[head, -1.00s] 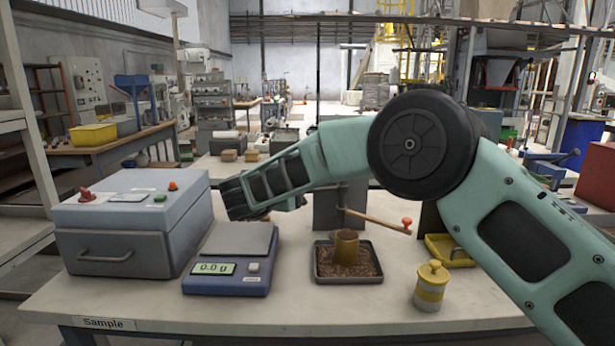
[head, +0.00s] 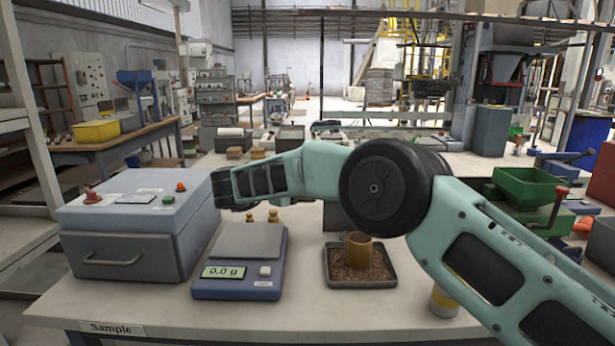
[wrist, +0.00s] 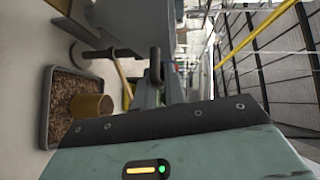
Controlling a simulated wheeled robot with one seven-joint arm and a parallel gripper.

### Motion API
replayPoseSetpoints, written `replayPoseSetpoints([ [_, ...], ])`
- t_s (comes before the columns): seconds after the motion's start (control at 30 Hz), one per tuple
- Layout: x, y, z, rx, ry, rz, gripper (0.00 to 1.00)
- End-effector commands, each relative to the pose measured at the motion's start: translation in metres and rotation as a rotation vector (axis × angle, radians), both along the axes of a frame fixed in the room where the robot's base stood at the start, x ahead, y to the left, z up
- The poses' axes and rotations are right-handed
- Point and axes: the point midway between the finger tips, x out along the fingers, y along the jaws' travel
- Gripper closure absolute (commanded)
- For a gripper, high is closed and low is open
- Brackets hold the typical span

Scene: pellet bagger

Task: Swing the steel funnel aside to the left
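I cannot make out the steel funnel for certain in either view; in the head view my arm covers the area above the tray. A tray of brown pellets (head: 340,283) holds an upright brass-coloured cup (head: 359,250). The tray (wrist: 47,110) and cup (wrist: 92,106) also show at the left of the wrist view. My gripper (head: 222,190) points left, above the back of the scale and close to the right side of the grey box. Its fingertips are unclear. In the wrist view a grey stand (wrist: 130,20), a dark curved bar (wrist: 80,52) and a yellow rod (wrist: 122,82) appear beyond my wrist.
A scale (head: 238,275) reading 0.0 g and a grey lidded box (head: 130,235) stand left of the tray. A green hopper (head: 525,195) is at right. The front of the bench is clear.

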Motion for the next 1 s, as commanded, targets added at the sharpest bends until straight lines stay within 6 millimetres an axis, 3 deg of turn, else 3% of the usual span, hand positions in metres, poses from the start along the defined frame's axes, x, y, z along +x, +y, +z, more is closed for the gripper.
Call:
replayPoseSetpoints([
  [0.03, 0.001, -0.001, -0.007, 0.003, 0.013, 0.002, 0.82],
  [0.1, 0.001, -0.001, -0.007, 0.001, 0.011, 0.001, 0.7],
  [0.53, -0.007, 0.009, -0.001, 0.002, 0.003, 0.004, 0.7],
  [1.0, -0.073, 0.088, 0.011, 0.003, 0.004, 0.004, 0.7],
])
